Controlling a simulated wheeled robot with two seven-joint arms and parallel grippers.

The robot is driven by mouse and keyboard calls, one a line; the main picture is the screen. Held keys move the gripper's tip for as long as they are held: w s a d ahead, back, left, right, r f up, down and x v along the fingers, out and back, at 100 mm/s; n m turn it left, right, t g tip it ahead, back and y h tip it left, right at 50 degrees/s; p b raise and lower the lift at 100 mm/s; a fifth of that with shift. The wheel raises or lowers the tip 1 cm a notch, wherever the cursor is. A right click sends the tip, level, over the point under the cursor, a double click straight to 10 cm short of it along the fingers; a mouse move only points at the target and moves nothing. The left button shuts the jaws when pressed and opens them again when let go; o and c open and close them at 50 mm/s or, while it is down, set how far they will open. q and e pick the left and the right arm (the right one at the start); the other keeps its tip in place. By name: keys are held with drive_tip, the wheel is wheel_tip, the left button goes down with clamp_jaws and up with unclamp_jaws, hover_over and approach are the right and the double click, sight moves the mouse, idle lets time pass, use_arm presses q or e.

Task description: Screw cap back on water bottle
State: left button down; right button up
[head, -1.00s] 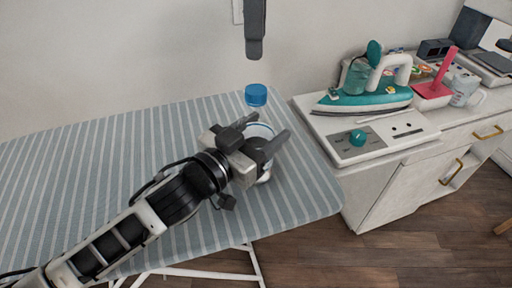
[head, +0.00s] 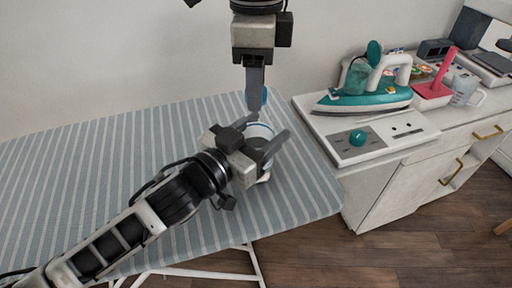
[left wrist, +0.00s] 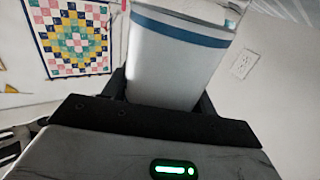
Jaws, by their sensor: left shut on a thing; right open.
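The water bottle (head: 262,131) is pale with a blue band and stands near the right end of the striped ironing board. My left gripper (head: 264,136) is shut around its body. In the left wrist view the bottle (left wrist: 175,60) rises between the fingers, its top out of frame. The blue cap (head: 264,97) shows just above the bottle in the head view. I cannot tell whether it touches the bottle's neck. My right gripper (head: 255,104) points down, open, seen edge-on, with its finger hiding the cap's middle.
The striped ironing board (head: 110,160) is clear to the left. A teal iron (head: 365,85) rests on a white control panel (head: 365,135) on the cabinet at right. A red object (head: 435,85) and a clear jug (head: 465,92) stand farther right.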

drive_tip(key=c, duration=1)
drive_tip(key=o, duration=1.1)
drive_tip(key=shift+o, duration=0.2)
wheel_tip(320, 180, up, 12)
